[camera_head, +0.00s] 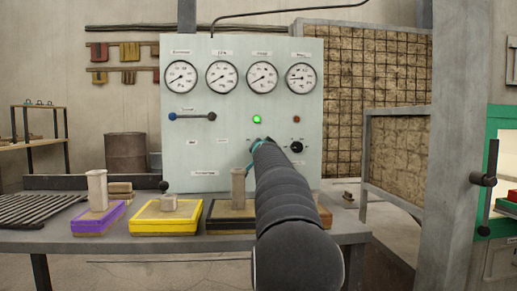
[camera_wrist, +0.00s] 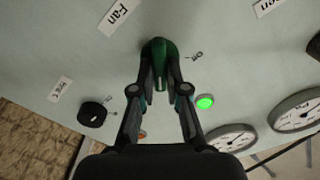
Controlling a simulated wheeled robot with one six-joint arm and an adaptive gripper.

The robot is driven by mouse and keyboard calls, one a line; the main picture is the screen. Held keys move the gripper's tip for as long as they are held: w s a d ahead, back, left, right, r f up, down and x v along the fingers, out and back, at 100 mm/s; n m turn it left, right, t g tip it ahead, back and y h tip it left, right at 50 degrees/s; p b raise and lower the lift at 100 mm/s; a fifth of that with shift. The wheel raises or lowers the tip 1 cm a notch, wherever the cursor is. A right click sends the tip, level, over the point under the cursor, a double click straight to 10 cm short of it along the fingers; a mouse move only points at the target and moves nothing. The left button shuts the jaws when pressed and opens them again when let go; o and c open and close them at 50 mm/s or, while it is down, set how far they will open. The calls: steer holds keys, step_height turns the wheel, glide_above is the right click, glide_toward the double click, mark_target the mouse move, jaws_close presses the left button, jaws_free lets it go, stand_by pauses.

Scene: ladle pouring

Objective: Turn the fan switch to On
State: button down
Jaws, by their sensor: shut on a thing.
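The fan switch is a dark green knob (camera_wrist: 160,52) on the pale control panel (camera_head: 190,155), below the tilted "Fan" label (camera_wrist: 118,14) as the wrist view shows it. A pale mark on the knob points down in that view. My gripper (camera_wrist: 161,78) is shut on the knob, one finger on each side. A small label (camera_wrist: 195,55), too small to read surely, lies right of the knob. In the head view my arm covers the knob and most of my gripper.
A lit green lamp (camera_head: 257,119) and a black dial (camera_head: 296,147) are near the switch. Several round gauges (camera_head: 221,76) line the panel's top. On the bench (camera_head: 60,235) in front stand a purple-edged block (camera_head: 98,218), a yellow block (camera_head: 167,216) and a dark-edged block (camera_head: 222,218).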

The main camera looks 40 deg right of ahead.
steer(key=shift+m, duration=0.7)
steer(key=c, duration=1.2)
jaws_free()
steer(key=shift+s, duration=0.1)
steer(key=shift+v, duration=3.7)
